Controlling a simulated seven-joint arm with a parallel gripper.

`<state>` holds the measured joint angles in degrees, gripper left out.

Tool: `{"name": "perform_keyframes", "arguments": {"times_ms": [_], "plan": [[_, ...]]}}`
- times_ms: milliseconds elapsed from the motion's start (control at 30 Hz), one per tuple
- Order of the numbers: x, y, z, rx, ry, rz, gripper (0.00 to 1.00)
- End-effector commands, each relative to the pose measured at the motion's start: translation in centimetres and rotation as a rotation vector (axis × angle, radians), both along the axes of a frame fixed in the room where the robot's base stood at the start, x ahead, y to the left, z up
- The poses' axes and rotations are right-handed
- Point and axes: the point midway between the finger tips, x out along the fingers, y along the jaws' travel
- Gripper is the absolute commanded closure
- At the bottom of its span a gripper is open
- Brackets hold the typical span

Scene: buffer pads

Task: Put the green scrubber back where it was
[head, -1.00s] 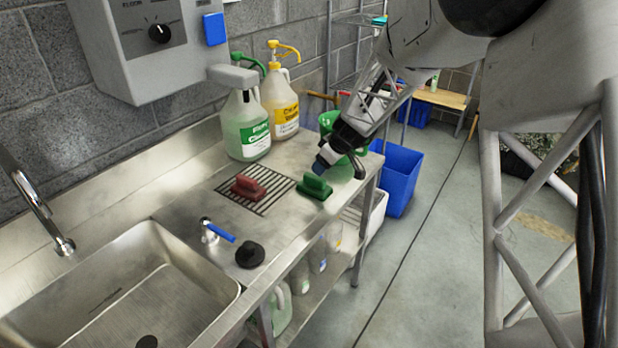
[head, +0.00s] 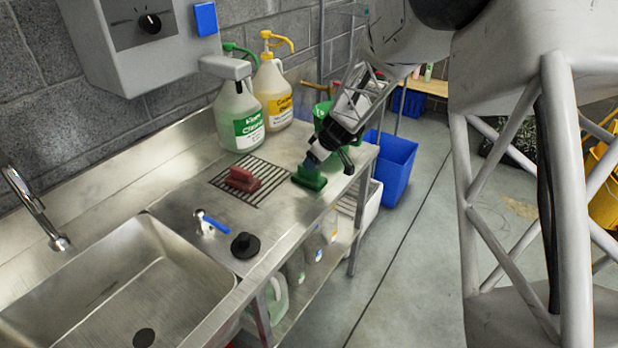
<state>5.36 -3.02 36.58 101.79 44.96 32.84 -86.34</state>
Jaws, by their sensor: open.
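The green scrubber (head: 309,180) lies on the steel counter (head: 180,198), just right of the dark slotted grate (head: 270,172). My gripper (head: 311,164) is tilted down at the scrubber's top, with its tip overlapping the handle in the picture. It is open. I cannot tell whether its fingers touch or straddle the handle, since they are small and partly hidden. The red scrubber (head: 241,180) sits on the grate.
A green-labelled jug (head: 240,118) and a yellow-labelled jug (head: 272,92) stand behind the grate. A blue-handled valve (head: 212,223) and a black knob-like piece (head: 244,246) are near the sink (head: 140,285). The counter's front edge is close to the green scrubber.

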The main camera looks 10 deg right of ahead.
Motion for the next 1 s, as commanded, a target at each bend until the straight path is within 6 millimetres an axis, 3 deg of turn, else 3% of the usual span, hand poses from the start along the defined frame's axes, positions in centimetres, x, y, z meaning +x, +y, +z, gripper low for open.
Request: {"name": "perform_keyframes", "arguments": {"times_ms": [267, 700, 1000], "plan": [[0.0, 0.1, -0.2, 0.000, 0.000, 0.000, 0.45], [1.2, 1.2, -3.8, 0.000, 0.002, 0.000, 0.45], [1.6, 1.6, -4.7, 0.000, 0.000, 0.000, 0.45]]}}
